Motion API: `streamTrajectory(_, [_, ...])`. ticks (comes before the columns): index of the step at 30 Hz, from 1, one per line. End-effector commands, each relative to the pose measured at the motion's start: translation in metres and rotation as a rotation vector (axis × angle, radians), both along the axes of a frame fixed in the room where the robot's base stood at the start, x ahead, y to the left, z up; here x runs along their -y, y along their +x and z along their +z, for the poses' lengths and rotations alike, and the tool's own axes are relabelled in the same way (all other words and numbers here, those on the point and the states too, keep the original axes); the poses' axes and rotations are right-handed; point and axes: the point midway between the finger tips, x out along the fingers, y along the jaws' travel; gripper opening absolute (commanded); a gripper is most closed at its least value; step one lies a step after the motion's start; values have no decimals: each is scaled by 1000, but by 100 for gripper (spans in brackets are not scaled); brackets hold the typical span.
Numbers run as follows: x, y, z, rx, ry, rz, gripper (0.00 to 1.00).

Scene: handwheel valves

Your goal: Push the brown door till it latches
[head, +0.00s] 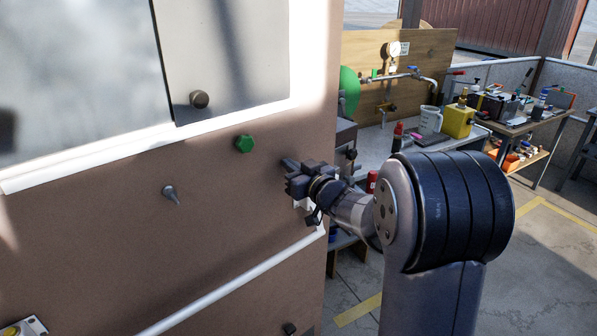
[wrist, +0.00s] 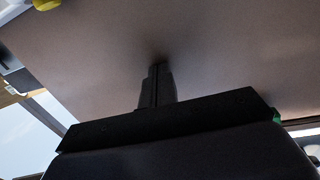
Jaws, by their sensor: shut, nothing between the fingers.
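The brown door (head: 110,235) fills the left of the head view, with its free right edge in front of a workshop area. No frame or latch shows beside that edge, so the door looks ajar. My gripper (head: 286,163) is at the door's face near this edge, a little below the white window border. Its fingers are shut and empty. In the wrist view the closed fingers (wrist: 158,68) point at the brown door face (wrist: 230,50), and a dark shadow lies at their tips. They are touching or very close; I cannot tell which.
A green knob (head: 244,144), a grey peg (head: 170,193) and a white bar (head: 235,283) are on the door's face. Behind the edge stands a workbench (head: 450,140) with a yellow can (head: 457,121) and a white jug (head: 428,121). Concrete floor (head: 545,265) is clear at right.

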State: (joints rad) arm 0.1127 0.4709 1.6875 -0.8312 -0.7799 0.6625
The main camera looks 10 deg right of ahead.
Motion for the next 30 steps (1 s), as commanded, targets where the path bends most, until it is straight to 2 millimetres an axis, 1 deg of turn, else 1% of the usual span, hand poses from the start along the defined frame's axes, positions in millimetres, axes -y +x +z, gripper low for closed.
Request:
streamTrajectory(17, [-9, 19, 0, 0, -1, 1, 0])
streamTrajectory(30, [-7, 15, 0, 0, -1, -1, 0])
